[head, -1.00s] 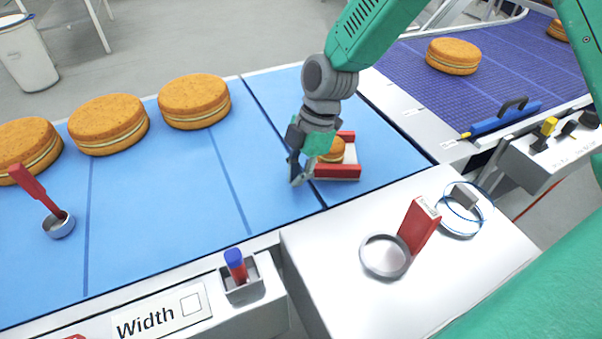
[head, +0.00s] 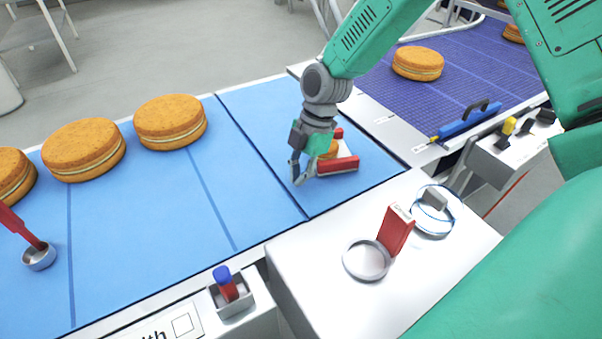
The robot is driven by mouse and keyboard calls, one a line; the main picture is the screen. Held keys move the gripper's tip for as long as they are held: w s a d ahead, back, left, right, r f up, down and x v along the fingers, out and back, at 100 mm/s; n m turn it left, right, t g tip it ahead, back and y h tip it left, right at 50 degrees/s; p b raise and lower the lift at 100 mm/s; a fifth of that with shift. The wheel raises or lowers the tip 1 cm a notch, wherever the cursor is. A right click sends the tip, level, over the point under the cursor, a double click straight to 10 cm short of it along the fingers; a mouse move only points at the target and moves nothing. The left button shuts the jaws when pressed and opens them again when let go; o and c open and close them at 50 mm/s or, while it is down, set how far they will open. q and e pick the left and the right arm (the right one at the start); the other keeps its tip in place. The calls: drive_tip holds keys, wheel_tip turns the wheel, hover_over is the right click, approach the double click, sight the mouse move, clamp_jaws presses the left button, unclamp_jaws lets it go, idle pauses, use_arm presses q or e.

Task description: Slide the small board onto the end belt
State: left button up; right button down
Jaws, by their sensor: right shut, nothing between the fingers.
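The small board (head: 345,149) is a pale plate with red rails, lying on the light blue belt section at centre right. A small filled round (head: 329,150) sits on it, partly hidden by my right gripper. My right gripper (head: 299,175) is shut and empty, low at the board's left end. It looks close against that end, but I cannot tell whether it touches. The purple-blue mesh end belt (head: 465,75) runs at the upper right, past a pale strip from the board. My left gripper is not in view.
Large filled rounds (head: 170,121) stand in a row on the blue belt (head: 130,235) at left. A blue bar with a black handle (head: 468,121) lies at the mesh belt's near edge.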

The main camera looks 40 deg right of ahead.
drive_tip(key=shift+s+a+f, duration=0.15)
drive_tip(key=shift+a+f, duration=0.05)
drive_tip(key=shift+a, duration=0.8)
drive_tip(key=v, duration=0.3)
drive_tip(key=d+v, duration=0.1)
drive_tip(key=v, duration=0.2)
drive_tip(key=shift+d+f, duration=0.15)
drive_tip(key=shift+d, duration=0.05)
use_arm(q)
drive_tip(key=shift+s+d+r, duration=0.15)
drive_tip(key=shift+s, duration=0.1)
use_arm(e)
drive_tip(key=shift+a+r, duration=0.15)
drive_tip(key=shift+r, duration=1.9)
